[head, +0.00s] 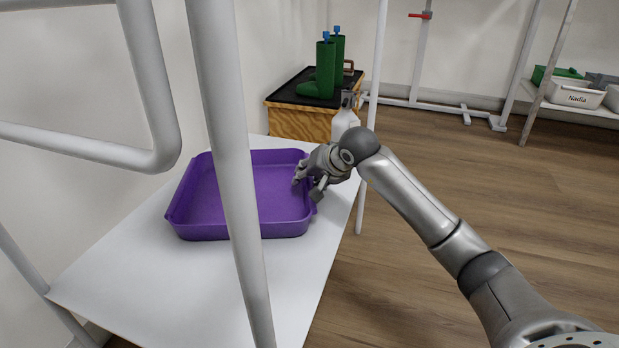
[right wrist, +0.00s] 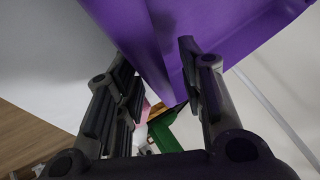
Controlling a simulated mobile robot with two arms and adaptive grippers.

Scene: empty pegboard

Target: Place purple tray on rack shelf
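The purple tray (head: 283,195) is an empty, shallow, square tray. It appears to rest flat on the white shelf (head: 100,275) of the rack, partly hidden by a white post. My right gripper (head: 307,186) is at the tray's right wall, with one finger on the inner side and one on the outer side. In the right wrist view, the tray's wall (right wrist: 150,35) passes between the fingers of my right gripper (right wrist: 157,60), which stand apart with gaps visible. My left gripper is not in view.
White rack posts (head: 232,150) cross the near left. Behind the shelf are a white bottle (head: 345,118) and a wooden-sided table (head: 300,123) with green boots (head: 325,70). Another rack with a white bin (head: 575,94) stands far right. Open wooden floor (head: 470,160) lies between.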

